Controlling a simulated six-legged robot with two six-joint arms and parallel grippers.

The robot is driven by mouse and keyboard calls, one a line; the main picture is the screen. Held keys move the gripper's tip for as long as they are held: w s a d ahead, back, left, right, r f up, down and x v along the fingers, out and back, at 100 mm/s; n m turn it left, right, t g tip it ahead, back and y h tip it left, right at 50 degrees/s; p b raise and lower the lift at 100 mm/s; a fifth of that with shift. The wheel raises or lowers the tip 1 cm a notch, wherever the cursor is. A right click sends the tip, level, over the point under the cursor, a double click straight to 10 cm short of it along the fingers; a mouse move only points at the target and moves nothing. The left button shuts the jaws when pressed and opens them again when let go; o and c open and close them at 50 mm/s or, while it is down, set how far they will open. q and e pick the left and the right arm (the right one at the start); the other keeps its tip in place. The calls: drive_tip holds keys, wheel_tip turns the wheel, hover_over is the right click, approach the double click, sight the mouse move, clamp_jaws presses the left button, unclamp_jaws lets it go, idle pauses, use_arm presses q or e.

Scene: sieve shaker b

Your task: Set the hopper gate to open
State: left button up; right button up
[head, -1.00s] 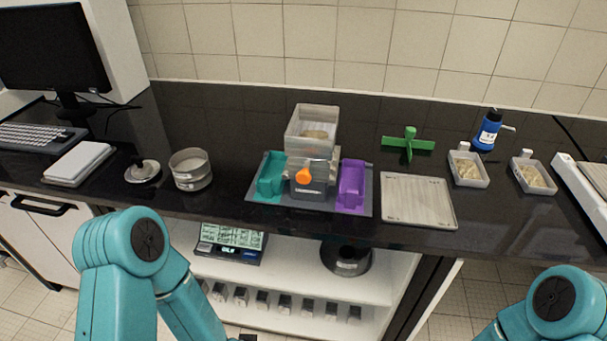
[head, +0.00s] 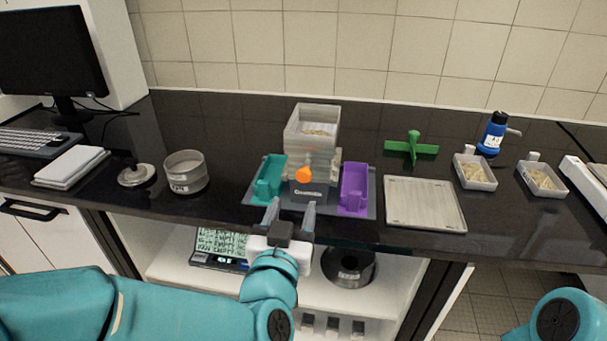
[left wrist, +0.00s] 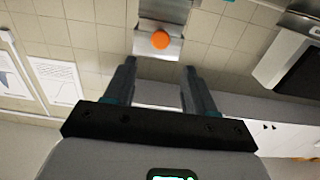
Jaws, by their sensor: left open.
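The sieve shaker (head: 316,130) is a stack of pale, see-through trays on a dark grey base in the middle of the counter. An orange knob (head: 304,175) sits on its front, low down; I take it for the hopper gate handle. The knob also shows in the left wrist view (left wrist: 160,40), beyond and between my fingertips. My left gripper (head: 291,206) is open and empty, in front of the shaker and apart from the knob. The gate's own plate cannot be made out. My right gripper is out of view.
A teal tray (head: 268,182) and a purple tray (head: 354,188) flank the shaker closely. A flat pale tray (head: 424,203) and a green cross-shaped piece (head: 412,147) lie to the right. A round sieve (head: 186,173) stands left. The counter between sieve and teal tray is clear.

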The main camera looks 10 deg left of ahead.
sight(303, 177)
use_arm(q)
drive_tip(key=w+p, duration=0.1)
drive_tip(key=w, duration=1)
drive_tip(key=shift+w+p, duration=0.3)
drive_tip(key=shift+s+f, duration=0.1)
clamp_jaws()
